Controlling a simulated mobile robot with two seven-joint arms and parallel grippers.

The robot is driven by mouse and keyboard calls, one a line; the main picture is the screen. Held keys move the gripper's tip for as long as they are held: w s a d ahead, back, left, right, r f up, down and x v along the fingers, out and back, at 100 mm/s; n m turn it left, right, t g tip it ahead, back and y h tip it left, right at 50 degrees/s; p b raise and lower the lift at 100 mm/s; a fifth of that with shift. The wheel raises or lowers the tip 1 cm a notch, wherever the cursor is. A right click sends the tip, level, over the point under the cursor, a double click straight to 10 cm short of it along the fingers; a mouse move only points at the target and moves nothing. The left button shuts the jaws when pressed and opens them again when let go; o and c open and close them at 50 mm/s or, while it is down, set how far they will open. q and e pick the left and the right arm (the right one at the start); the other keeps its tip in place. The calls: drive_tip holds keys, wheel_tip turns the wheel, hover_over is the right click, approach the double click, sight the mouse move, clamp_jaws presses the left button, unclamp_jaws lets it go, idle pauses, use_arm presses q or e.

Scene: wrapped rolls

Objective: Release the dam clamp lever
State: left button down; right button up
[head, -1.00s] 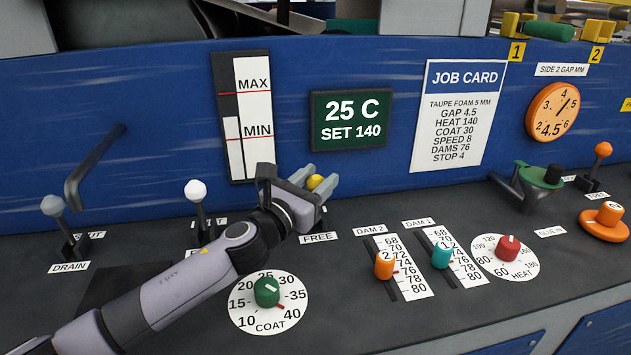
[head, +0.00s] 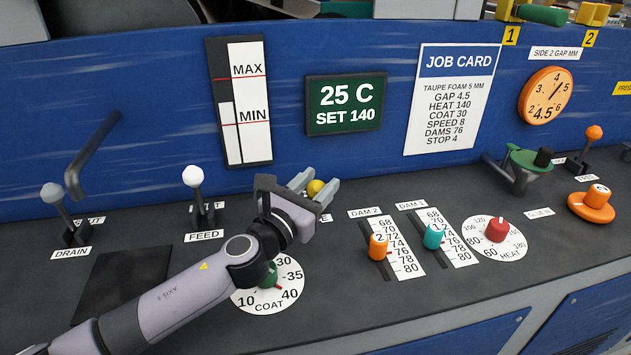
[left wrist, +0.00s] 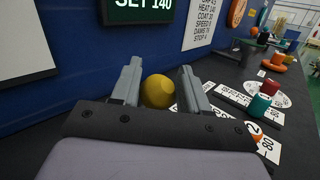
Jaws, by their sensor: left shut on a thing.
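The dam clamp lever shows as a yellow ball knob (head: 315,188) on the dark console. In the left wrist view the knob (left wrist: 157,91) sits between the two grey fingers. My left gripper (head: 314,188) is shut on this knob. The gripper and wrist hide the lever's shaft and base, and most of its label. My right gripper is in no view.
An orange DAM 2 slider (head: 378,247) and a teal DAM 1 slider (head: 433,236) stand to the right. The green COAT knob (head: 268,274) lies partly behind my left arm. A white-knobbed FEED lever (head: 193,178) stands to the left.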

use_arm(q)
drive_tip(key=shift+s+f, duration=0.1)
drive_tip(key=shift+f, duration=0.3)
drive_tip(key=c, duration=0.7)
unclamp_jaws()
drive_tip(key=shift+d, duration=0.1)
drive_tip(key=shift+r, duration=0.1)
drive_tip(key=shift+v, duration=3.5)
